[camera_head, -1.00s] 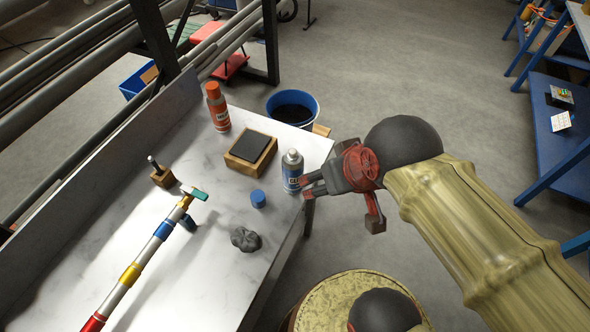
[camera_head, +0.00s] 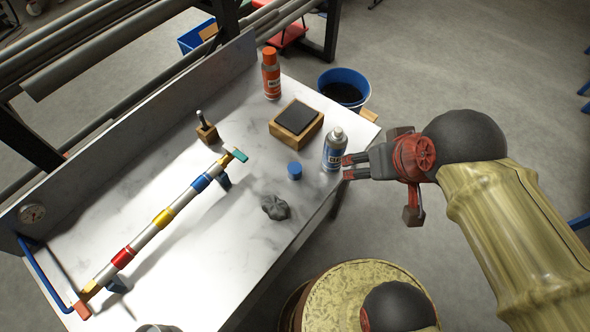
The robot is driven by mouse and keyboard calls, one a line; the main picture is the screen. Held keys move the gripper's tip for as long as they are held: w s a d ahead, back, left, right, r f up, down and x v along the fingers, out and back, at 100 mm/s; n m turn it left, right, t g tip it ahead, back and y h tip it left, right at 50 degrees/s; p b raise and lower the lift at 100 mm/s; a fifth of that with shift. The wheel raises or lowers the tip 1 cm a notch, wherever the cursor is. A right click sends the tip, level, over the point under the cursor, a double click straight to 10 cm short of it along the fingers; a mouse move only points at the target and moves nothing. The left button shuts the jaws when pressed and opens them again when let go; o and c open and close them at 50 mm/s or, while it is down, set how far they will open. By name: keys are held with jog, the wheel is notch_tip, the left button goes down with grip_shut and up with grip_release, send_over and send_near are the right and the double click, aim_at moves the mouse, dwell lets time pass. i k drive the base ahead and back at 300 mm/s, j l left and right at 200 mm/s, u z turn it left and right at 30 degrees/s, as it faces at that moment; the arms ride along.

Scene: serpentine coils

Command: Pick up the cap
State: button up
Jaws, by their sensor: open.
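A small round blue cap (camera_head: 295,171) stands on the white marbled table (camera_head: 185,250), near its right edge. A blue and silver spray can (camera_head: 334,149) stands upright just right of the cap. My gripper (camera_head: 345,167) is open and empty. It points left, with its fingertips beside the can in the picture and to the right of the cap. Whether a finger touches the can, I cannot tell.
A wooden block with a dark pad (camera_head: 296,122), an orange spray can (camera_head: 271,74) and a crumpled grey lump (camera_head: 275,207) are nearby. A banded rod (camera_head: 163,217) lies raised across the left. A blue bucket (camera_head: 341,76) stands beyond the table.

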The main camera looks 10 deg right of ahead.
aim_at(294, 168)
jog(key=i+l+u, duration=0.15)
jog(key=u, duration=0.3)
jog(key=i+l+u, duration=0.1)
jog(key=l+u, duration=0.15)
jog(key=u, duration=0.2)
